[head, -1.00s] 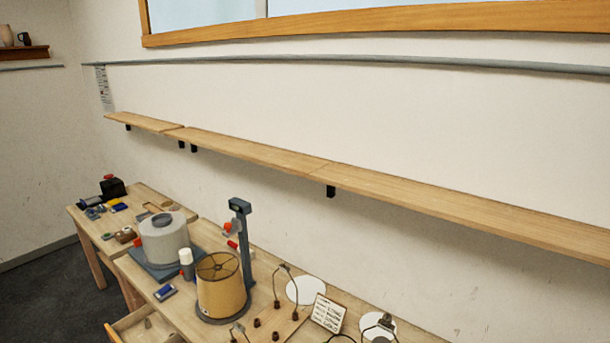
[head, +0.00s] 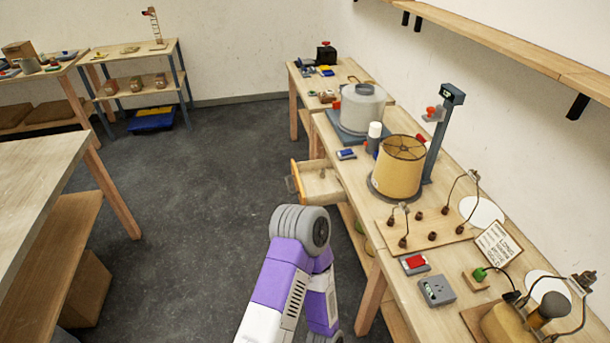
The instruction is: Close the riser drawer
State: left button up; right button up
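An open wooden drawer (head: 318,187) sticks out from the front of the workbench (head: 385,243), toward the left in the head view. Its pale inside shows, with something small in it that I cannot make out. A grey handle shows at its front edge. One of my arms, purple and white, rises from the bottom middle, in front of and below the drawer. No gripper fingers show, so I cannot see either gripper.
On the bench stand a tan lampshade (head: 399,166), a grey drum (head: 362,107), a dark post (head: 442,135) and a board with wired sockets (head: 425,220). Another table (head: 40,180) stands at the left. Dark floor (head: 200,200) lies free between them.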

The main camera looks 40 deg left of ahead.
aim_at(311, 189)
jog(key=u, duration=0.5)
jog(key=k, duration=0.6)
jog(key=u, duration=1.05)
jog(key=i, duration=2.55)
jog(key=z, duration=0.45)
